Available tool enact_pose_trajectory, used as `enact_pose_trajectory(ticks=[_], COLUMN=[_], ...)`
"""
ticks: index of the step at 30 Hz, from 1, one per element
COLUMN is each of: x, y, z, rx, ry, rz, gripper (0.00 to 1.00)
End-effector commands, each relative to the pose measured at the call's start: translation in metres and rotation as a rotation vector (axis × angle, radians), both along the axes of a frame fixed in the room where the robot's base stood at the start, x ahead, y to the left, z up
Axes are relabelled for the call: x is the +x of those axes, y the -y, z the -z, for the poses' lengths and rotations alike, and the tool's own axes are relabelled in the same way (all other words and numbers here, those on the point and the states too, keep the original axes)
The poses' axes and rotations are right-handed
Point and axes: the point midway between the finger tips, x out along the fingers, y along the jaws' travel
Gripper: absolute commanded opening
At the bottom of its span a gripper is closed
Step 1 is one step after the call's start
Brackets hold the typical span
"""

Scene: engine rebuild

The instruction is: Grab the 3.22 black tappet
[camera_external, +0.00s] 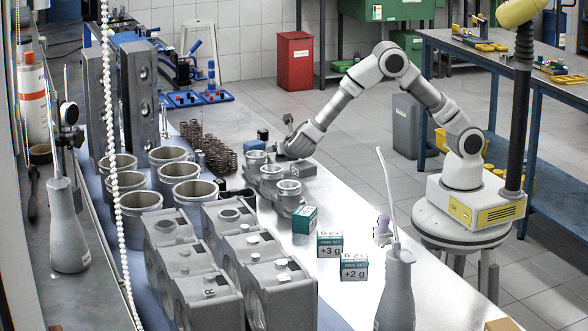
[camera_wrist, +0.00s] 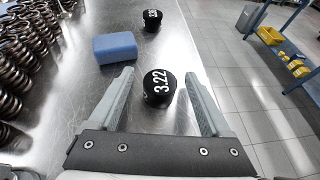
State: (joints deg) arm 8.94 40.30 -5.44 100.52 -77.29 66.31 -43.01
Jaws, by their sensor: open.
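The black tappet (camera_wrist: 159,90) marked 3.22 in white stands on the metal bench in the wrist view. My gripper (camera_wrist: 160,73) is open, with one finger on each side of the tappet. A gap shows between the tappet and both fingers, and nothing is held. In the external view my gripper (camera_external: 291,142) is low over the bench, by the grey castings. The 3.22 tappet cannot be made out there. A second black tappet (camera_wrist: 152,19) stands farther off in the wrist view; its white number is too small to read surely.
A blue block (camera_wrist: 115,47) lies left of and beyond the 3.22 tappet. Several coil springs (camera_wrist: 22,45) stand at the left. Grey castings (camera_external: 288,190), cylinder sleeves (camera_external: 180,172) and ring set boxes (camera_external: 329,245) stand on the bench. The bench edge is right of the tappets.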

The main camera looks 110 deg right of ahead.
Motion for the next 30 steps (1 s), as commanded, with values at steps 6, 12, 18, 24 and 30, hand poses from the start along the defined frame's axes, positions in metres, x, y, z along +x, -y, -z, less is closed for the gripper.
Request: enact_pose_trajectory(ticks=[6, 12, 18, 24, 30], x=[0.0, 0.0, 0.0, 0.0, 0.0], y=[0.0, -0.001, -0.001, -0.001, -0.001], z=[0.0, 0.0, -0.001, -0.001, -0.014], rx=[0.0, 0.0, -0.001, -0.001, -0.001], ry=[0.0, 0.0, 0.0, 0.0, 0.001], rz=[0.0, 0.0, 0.0, 0.0, 0.0], gripper=[0.57, 0.21, 0.0, 0.0, 0.0])
